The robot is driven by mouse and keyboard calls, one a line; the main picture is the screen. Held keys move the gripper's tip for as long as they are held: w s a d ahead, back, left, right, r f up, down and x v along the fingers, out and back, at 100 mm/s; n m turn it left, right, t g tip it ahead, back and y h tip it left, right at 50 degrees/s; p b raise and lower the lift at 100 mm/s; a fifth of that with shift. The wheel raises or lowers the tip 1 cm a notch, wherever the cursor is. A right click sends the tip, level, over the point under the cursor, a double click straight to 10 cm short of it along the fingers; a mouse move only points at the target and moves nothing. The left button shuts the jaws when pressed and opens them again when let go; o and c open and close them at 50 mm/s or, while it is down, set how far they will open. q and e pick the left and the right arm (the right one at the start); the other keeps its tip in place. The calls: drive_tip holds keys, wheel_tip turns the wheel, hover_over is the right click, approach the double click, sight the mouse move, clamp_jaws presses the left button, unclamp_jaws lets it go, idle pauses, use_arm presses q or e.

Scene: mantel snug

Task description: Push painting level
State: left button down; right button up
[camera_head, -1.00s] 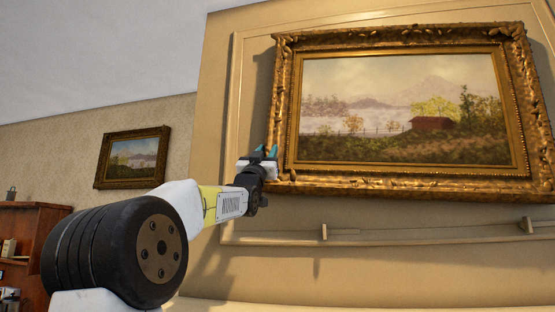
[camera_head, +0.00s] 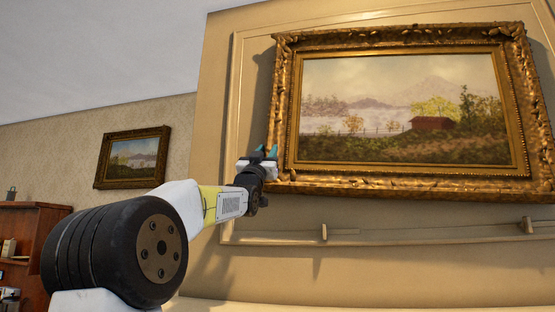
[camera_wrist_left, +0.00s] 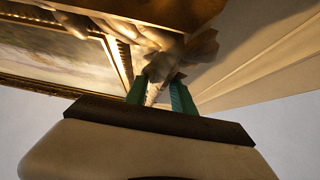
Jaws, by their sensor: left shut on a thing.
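The large painting (camera_head: 390,105) in an ornate gilded frame hangs on the cream panelled wall. It shows a lake, mountains and a red-brown hut. Its top and bottom edges spread apart toward the right; I cannot tell how much of this is tilt and how much is viewing angle. My left gripper (camera_head: 265,152) is at the frame's lower left corner, its teal fingertips against the left edge. In the left wrist view the fingers (camera_wrist_left: 160,92) are shut on the carved edge of the painting's frame (camera_wrist_left: 112,62). My right gripper is not in view.
A smaller framed picture (camera_head: 133,158) hangs on the patterned wall at left. A wooden shelf unit (camera_head: 40,225) stands at the lower left. A narrow rail (camera_head: 430,230) with small brackets runs along the wall below the large painting.

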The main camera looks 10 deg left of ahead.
use_arm(q)
drive_tip(key=d+f+n+y, duration=0.2)
drive_tip(key=d+f, duration=0.1)
drive_tip(key=shift+d+f, duration=0.25)
drive_tip(key=shift+f, duration=0.15)
drive_tip(key=c, duration=1.1)
unclamp_jaws()
drive_tip(key=shift+s, duration=0.1)
drive_tip(key=shift+o, duration=0.2)
drive_tip(key=v, duration=0.7)
drive_tip(key=shift+s+f, duration=0.25)
drive_tip(key=shift+f, duration=0.05)
